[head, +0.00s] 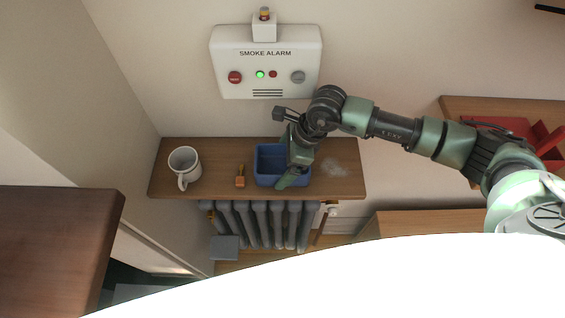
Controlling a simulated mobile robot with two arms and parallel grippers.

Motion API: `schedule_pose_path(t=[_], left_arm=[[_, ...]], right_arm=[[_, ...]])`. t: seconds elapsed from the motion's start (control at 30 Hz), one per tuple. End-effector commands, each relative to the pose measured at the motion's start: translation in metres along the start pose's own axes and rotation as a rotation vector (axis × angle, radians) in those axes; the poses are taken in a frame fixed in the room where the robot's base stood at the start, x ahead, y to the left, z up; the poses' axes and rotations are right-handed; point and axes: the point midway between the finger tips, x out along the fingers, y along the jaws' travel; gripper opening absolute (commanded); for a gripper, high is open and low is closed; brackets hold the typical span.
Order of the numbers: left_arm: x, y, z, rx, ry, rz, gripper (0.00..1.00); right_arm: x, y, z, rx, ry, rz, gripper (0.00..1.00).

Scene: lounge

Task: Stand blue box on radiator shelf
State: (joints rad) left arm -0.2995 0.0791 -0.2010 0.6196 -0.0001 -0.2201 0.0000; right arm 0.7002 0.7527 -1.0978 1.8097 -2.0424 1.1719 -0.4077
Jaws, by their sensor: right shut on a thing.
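The blue box (268,165) is an open-topped box at the middle of the wooden radiator shelf (215,183). It looks upright, with its opening facing up. It appears to be on the shelf, but I cannot tell if its base touches. My right gripper (288,178) reaches in from the right and is shut on the right side of the box. The gripper hides part of that side. My left gripper is not in view.
A white mug (184,168) stands at the shelf's left end. A small orange-brown object (240,176) is just left of the box. A pale smudge (334,168) marks the shelf to the right. A smoke alarm (265,62) hangs above; a grey radiator (262,225) is below.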

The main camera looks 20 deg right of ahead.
Motion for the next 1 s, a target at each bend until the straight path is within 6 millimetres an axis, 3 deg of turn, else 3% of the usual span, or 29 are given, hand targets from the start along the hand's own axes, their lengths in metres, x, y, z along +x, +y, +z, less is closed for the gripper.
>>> schedule_pose_path(t=[0.17, 0.2, 0.23, 0.7, 0.97, 1.0], left_arm=[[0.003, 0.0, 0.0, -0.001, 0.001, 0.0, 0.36], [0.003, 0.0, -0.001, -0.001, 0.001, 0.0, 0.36], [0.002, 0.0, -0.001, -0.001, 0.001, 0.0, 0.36], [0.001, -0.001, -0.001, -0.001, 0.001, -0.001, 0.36], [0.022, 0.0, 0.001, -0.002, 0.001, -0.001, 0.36], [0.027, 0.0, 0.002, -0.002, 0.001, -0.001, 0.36]], right_arm=[[0.002, 0.0, 0.0, -0.001, -0.002, -0.001, 0.34], [0.002, 0.0, -0.001, 0.0, 0.0, 0.0, 0.96], [0.001, 0.0, -0.001, 0.0, 0.0, 0.0, 1.0], [-0.004, -0.001, 0.0, 0.0, -0.001, -0.001, 1.0], [-0.052, -0.001, -0.002, -0.003, -0.001, -0.007, 1.0], [-0.052, -0.001, -0.017, 0.004, 0.005, -0.002, 1.0]])
